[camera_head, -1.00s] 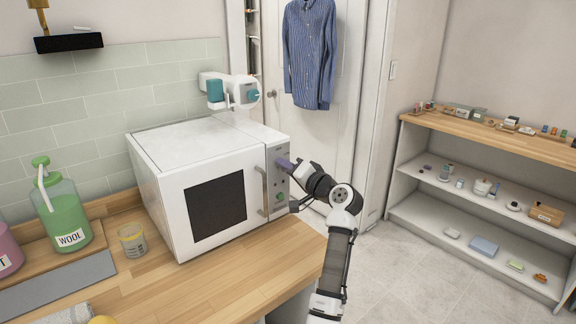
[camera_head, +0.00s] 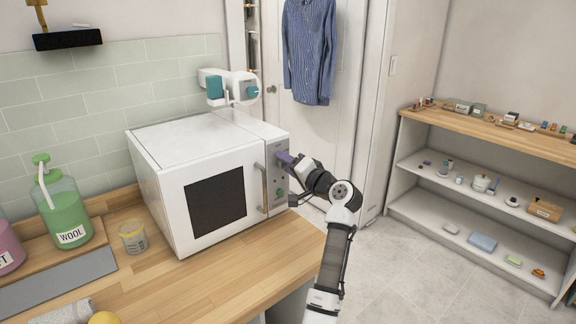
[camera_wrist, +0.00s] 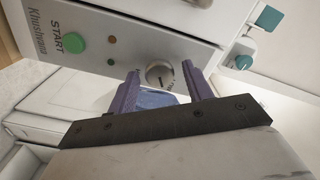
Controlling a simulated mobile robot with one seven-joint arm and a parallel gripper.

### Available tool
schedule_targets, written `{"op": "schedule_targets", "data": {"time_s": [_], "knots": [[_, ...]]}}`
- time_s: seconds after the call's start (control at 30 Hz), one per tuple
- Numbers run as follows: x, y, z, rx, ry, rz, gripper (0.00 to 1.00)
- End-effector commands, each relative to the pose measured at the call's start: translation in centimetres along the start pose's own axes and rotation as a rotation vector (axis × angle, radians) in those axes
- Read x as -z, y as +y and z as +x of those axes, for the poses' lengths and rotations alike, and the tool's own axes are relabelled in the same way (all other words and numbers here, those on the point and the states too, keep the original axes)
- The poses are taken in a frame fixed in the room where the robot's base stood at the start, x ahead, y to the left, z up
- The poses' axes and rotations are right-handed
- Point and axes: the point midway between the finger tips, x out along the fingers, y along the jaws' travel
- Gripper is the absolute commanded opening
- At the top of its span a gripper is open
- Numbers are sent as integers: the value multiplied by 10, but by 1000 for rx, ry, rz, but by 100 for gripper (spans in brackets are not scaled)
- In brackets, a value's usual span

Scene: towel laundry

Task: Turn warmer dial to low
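The white warmer (camera_head: 205,185) stands on the wooden counter, with a narrow grey control panel (camera_head: 276,172) beside its handle. In the wrist view, a round metallic dial (camera_wrist: 159,74) is on that panel, to the right of the green START button (camera_wrist: 74,43). My gripper (camera_head: 283,157) is at the panel's upper part and hides the dial in the head view. In the wrist view, its two purple fingers (camera_wrist: 160,82) are apart, one on each side of the dial. A gap shows on both sides. The dial's setting is too small to read.
A white and teal device (camera_head: 230,88) is behind the warmer's top. A green WOOL bottle (camera_head: 65,215) and a small cup (camera_head: 132,238) stand to the left. Shelves (camera_head: 490,205) with small items are at the right, with open floor before them.

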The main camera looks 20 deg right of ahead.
Motion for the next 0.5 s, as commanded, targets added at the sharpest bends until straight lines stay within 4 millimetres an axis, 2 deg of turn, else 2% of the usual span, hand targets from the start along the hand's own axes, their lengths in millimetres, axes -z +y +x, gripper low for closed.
{"op": "schedule_targets", "data": {"time_s": [0.27, 0.37, 0.5], "knots": [[0, 0, -2, 0, 0, -1, 50], [-1, 2, -11, 1, 0, 0, 50], [-1, 4, -38, 0, 4, -1, 50]]}}
